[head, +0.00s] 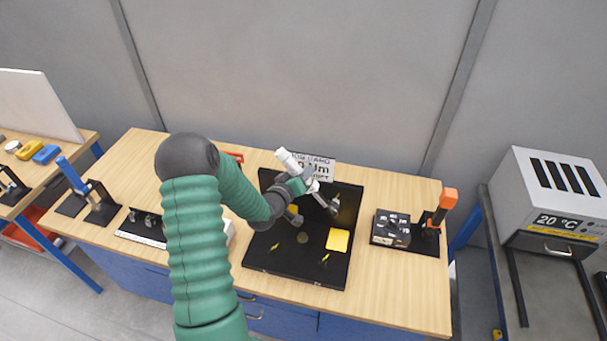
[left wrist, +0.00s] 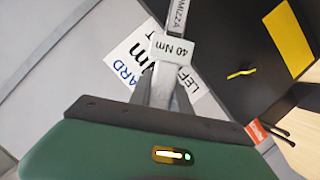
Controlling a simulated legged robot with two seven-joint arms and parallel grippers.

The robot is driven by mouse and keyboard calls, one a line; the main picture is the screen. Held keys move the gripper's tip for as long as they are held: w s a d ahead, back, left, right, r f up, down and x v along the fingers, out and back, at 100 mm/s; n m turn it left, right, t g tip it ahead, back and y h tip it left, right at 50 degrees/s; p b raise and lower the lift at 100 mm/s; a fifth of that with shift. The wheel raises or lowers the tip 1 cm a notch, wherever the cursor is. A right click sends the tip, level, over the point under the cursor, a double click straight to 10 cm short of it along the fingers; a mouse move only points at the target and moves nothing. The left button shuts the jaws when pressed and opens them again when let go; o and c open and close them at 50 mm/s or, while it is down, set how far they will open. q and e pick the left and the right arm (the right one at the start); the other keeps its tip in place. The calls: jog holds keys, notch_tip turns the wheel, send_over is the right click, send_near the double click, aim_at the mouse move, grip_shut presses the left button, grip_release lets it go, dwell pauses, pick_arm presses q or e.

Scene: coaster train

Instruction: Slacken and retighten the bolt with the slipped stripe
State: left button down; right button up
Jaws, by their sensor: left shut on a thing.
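My left gripper (head: 300,186) is shut on a torque wrench with a white handle end (head: 288,159), held slanting over the black board (head: 262,263). In the left wrist view the grey wrench (left wrist: 178,22) carries a white tag (left wrist: 172,50) reading "40 Nm". The wrench's lower end is near a metallic part (head: 334,206) on the board; I cannot tell whether they touch. Yellow stripes (head: 274,247) and (head: 325,257) show on the board, and one stripe (left wrist: 240,72) shows in the left wrist view. Which bolt's stripe has slipped cannot be told. My right gripper is not in view.
A yellow square (head: 338,240) lies on the board. A sign (head: 318,164) stands behind it. A black box (head: 390,229) and an orange-handled tool (head: 447,202) are to the right. A blue-handled tool (head: 72,175) stands left. The table's front right (head: 400,290) is clear.

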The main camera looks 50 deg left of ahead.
pick_arm(q)
jog(key=shift+s+a+f+n, duration=0.15)
jog(key=shift+s+a+n, duration=0.05)
jog(key=shift+a+n, duration=0.15)
dwell(0.3)
jog(key=shift+w+d+r, duration=0.2)
jog(key=shift+d+r, duration=0.1)
jog(key=shift+s+d, duration=0.4)
jog(key=shift+s, duration=0.3)
jog(key=shift+s+d, duration=0.4)
jog(key=shift+s, duration=0.25)
jog(key=shift+s+d, duration=0.35)
jog(key=shift+s, duration=0.25)
